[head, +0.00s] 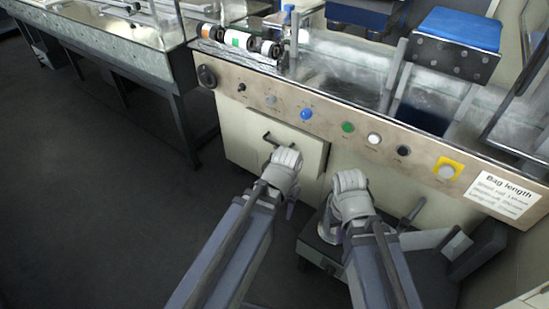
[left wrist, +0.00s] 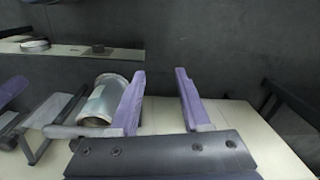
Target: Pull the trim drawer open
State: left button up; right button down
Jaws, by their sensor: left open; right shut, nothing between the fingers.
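The trim drawer (head: 258,150) is a cream panel low in the front of the machine. Its dark bar handle (head: 270,140) sticks out near the upper middle.
The machine's control panel (head: 325,115) carries several knobs and buttons above the drawer. Rolls (head: 236,40) lie on top at the left. A steel-topped table (head: 120,45) stands further left. The dark floor (head: 100,200) is clear left of my arms.

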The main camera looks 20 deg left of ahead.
aim_at(276, 145)
pick_arm(q)
jog(key=w+a+f+t+y+b, duration=0.1)
jog(key=w+a+f+b, duration=0.1)
jog(key=f+b, duration=0.35)
jog(key=w+a+f+m+y+b, duration=0.1)
jog(key=w+a+f+b, duration=0.15)
jog(key=f+b, duration=0.3)
jog(key=w+a+f+t+y+b, duration=0.1)
jog(key=w+a+f+b, duration=0.1)
jog(key=w+f+b, duration=0.3)
jog(key=w+a+r+m+t+y+b, duration=0.1)
jog(key=w+a+r+m+t+y, duration=0.15)
jog(key=w, duration=0.25)
jog(key=w+a+r+m+t+y+b, duration=0.1)
jog(key=w+r+m+y, duration=0.1)
jog(key=w+m+y, duration=0.3)
jog(key=w+d+r+m+t, duration=0.1)
jog(key=w+r, duration=0.1)
jog(key=w+d+r+m+t, duration=0.1)
jog(key=w+d+r, duration=0.1)
jog(key=w+r, duration=0.1)
jog(key=w+d+r+m+t+y, duration=0.1)
jog(key=w+r+m+t, duration=0.1)
jog(key=w+r, duration=0.1)
jog(key=shift+w+d, duration=0.2)
jog(key=shift+b+x, duration=0.9)
jog(key=shift+x, duration=3.05)
jog(key=shift+s, duration=0.1)
grip_shut()
